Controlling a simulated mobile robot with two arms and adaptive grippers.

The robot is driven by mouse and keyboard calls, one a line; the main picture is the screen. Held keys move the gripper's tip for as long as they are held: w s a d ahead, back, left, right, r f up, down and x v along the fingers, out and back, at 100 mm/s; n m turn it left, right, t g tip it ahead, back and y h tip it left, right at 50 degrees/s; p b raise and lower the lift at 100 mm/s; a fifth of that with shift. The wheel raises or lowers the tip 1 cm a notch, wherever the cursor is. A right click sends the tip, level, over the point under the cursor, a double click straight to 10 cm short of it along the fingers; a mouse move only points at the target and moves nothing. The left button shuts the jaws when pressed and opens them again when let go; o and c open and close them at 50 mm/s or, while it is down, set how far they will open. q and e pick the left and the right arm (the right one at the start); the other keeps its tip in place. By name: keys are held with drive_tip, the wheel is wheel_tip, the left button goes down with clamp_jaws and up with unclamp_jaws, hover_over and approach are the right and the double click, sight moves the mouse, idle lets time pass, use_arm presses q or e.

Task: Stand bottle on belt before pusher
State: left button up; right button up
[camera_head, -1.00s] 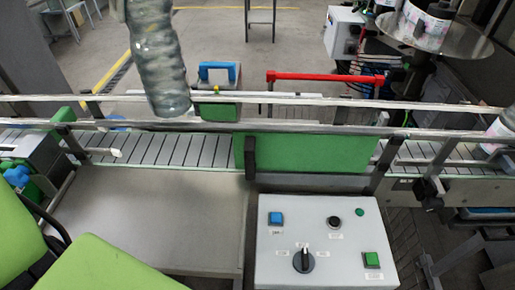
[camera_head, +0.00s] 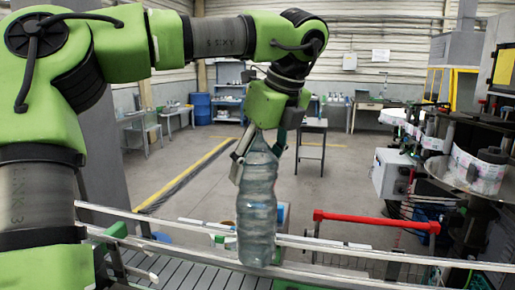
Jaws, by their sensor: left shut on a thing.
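A clear, ribbed, bluish bottle (camera_head: 257,208) hangs roughly upright in the middle of the head view. My left gripper (camera_head: 257,150) is shut on its top end, with a finger on each side. The bottle's base overlaps the guide rails in the picture; I cannot tell whether it touches anything below. A blue and green device (camera_head: 283,213), possibly the pusher, is partly hidden behind the bottle. My right gripper is out of view.
Metal guide rails (camera_head: 350,252) run along the belt. A red bar (camera_head: 375,219) stands beyond them at the right. The labeller with its label reel (camera_head: 478,170) is at the far right. Open floor lies behind, with a small table (camera_head: 313,124).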

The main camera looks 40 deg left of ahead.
sight(257, 217)
use_arm(q)
wheel_tip(257, 217, down, 8)
drive_tip(key=shift+w+r+p, duration=0.1)
drive_tip(key=shift+r+p, duration=0.1)
drive_tip(key=shift+p, duration=0.75)
wheel_tip(257, 217, down, 3)
drive_tip(key=shift+f+p, duration=0.1)
drive_tip(key=shift+p, duration=0.6)
drive_tip(key=shift+f, duration=0.5)
drive_tip(key=shift+f, duration=0.1)
drive_tip(key=o, duration=2.1)
drive_tip(key=shift+s+d, duration=0.1)
drive_tip(key=shift+s, duration=0.1)
